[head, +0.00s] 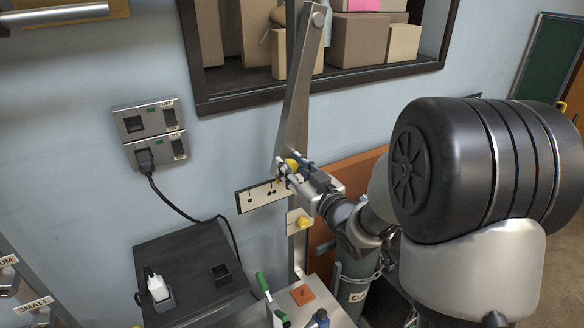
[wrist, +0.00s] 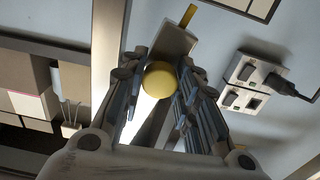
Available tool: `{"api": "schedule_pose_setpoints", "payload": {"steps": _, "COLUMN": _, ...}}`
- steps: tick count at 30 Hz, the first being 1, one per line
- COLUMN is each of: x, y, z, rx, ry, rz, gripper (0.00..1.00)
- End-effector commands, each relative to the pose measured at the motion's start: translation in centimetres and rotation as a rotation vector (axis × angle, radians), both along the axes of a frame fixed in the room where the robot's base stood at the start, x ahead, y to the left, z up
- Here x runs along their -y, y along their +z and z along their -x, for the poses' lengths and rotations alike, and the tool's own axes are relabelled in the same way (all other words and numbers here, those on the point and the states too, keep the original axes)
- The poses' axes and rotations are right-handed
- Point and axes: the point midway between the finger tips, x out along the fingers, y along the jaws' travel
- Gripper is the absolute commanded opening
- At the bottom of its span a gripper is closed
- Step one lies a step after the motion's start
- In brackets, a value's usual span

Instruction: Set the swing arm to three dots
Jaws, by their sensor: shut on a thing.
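The swing arm (head: 299,85) is a grey metal bar on the wall, hanging from a pivot at its top and leaning down to the left. My gripper (head: 290,170) is at its lower end, with the fingers shut around its yellow knob (head: 291,164). In the wrist view the knob (wrist: 160,78) sits between the finger pads, with the bar's end (wrist: 168,38) and a yellow pointer (wrist: 188,15) beyond. The pale dot plate (head: 258,196) lies just below; one-dot and two-dot marks show. Its right part is partly hidden by my gripper, so the pointer's exact mark cannot be told.
A second yellow knob (head: 305,222) sits below on an upright rail. Switch boxes (head: 150,133) with a plugged cable are at the left. A shelf window with boxes (head: 368,40) is behind. A dark bench (head: 190,268) and a green cylinder (head: 354,285) stand below.

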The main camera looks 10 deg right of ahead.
Motion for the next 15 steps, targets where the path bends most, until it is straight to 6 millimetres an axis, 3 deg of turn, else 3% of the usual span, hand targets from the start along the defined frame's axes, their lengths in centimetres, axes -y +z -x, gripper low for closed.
{"api": "schedule_pose_setpoints", "payload": {"steps": 7, "x": -0.08, "y": 0.11, "z": -0.05, "rx": 0.003, "ry": 0.002, "rz": 0.001, "gripper": 0.0}}
{"api": "schedule_pose_setpoints", "payload": {"steps": 15, "x": -0.04, "y": 0.12, "z": -0.08, "rx": 0.005, "ry": 0.002, "rz": 0.003, "gripper": 0.0}}
